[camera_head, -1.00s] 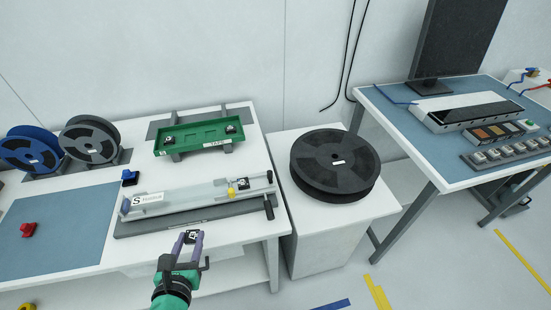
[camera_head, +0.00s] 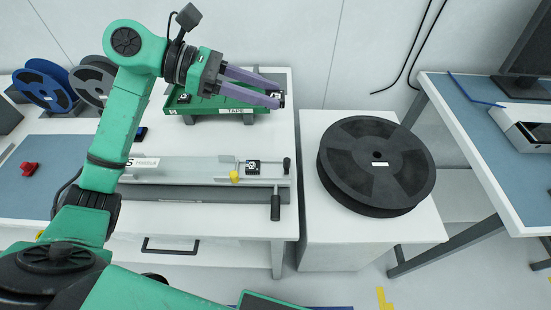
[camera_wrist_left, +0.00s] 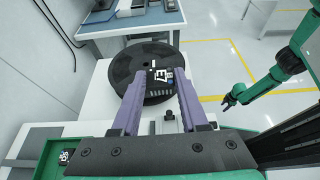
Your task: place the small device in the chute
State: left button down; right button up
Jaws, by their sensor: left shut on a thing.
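My left gripper (camera_head: 272,94) is shut on a small black device (camera_head: 277,99) with a white marking. In the left wrist view this device (camera_wrist_left: 161,77) sits between the purple fingertips. The gripper is raised near the right end of the green tray. The chute, a long pale channel (camera_head: 190,168) marked S, lies in front of the tray, with another small device (camera_head: 253,167) near its right end beside a yellow piece (camera_head: 235,177). My right gripper (camera_wrist_left: 230,102) shows small at the right of the left wrist view; its jaws are too small to judge.
The green tray (camera_head: 236,112) marked TAPE holds another device (camera_head: 183,97); the fingers hide part of the tray. A black reel (camera_head: 350,155) stands on the white cabinet to the right. A dark handle (camera_head: 275,205) sticks out at the chute's right end. A red piece (camera_head: 28,168) lies left.

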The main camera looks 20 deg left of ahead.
pick_arm(q)
jog(key=f+p, duration=0.1)
jog(key=f, duration=0.5)
jog(key=f+p, duration=0.1)
jog(key=f, duration=0.5)
jog(key=s+f+p, duration=0.1)
jog(key=f, duration=0.5)
jog(key=shift+f, duration=0.45)
jog(key=shift+d+f+b, duration=0.1)
jog(key=shift+f+b, duration=0.35)
jog(key=shift+b, duration=0.45)
jog(key=shift+c, duration=2.2)
grip_release()
jog(key=shift+s, duration=0.1)
pick_arm(e)
jog(key=shift+s+r, duration=0.4)
jog(key=shift+r, duration=0.3)
